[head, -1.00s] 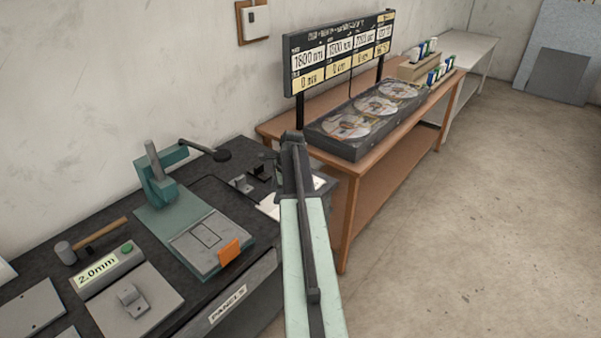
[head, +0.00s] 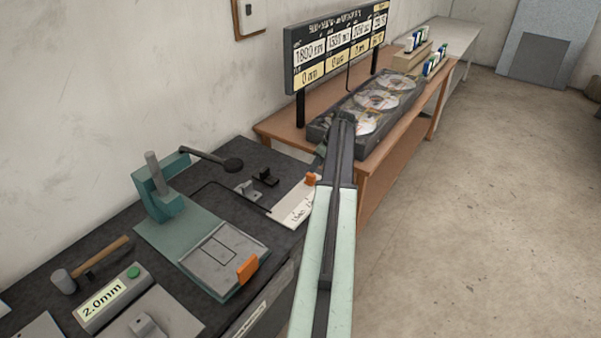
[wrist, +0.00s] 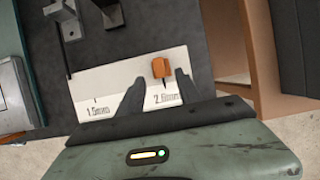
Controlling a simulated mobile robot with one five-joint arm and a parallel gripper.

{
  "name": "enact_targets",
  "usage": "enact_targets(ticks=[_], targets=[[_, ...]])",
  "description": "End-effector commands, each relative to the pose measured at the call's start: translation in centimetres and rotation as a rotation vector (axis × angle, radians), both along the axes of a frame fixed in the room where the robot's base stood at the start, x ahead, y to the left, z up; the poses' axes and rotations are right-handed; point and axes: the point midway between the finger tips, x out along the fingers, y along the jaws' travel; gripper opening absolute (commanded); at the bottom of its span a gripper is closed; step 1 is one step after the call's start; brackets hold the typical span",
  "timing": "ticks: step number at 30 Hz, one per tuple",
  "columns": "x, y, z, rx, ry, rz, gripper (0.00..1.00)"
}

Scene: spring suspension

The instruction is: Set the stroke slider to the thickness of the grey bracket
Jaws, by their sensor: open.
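The stroke slider is an orange block (wrist: 161,68) on a white scale plate (wrist: 115,80). In the head view the orange slider (head: 311,179) shows beside my arm. My gripper (wrist: 158,84) is open, its two fingers over the plate on either side of the slider, with no clear contact. A small grey bracket (head: 248,190) stands on the dark bench beside a black one (head: 266,177). Which grey bracket is meant is unclear.
Another grey bracket (head: 147,325) lies on a panel in front. A teal press (head: 160,190) and a hammer (head: 95,260) are on the bench. A brown table (head: 385,170) adjoins at right.

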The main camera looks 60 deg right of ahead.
Motion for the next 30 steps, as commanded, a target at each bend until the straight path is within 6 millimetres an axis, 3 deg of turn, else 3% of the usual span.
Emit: enact_targets(ticks=[8,19,28,29,30], targets=[[0.5,0.0,-1.4,0.0,0.0,0.003,0.42],[2.9,0.1,-7.2,-0.001,0.001,0.004,0.42],[3.2,0.1,-7.2,0.0,0.001,0.005,0.42],[3.2,0.1,-7.2,0.0,0.001,0.005,0.39],[3.3,0.1,-7.2,0.0,0.001,0.005,0.28]])
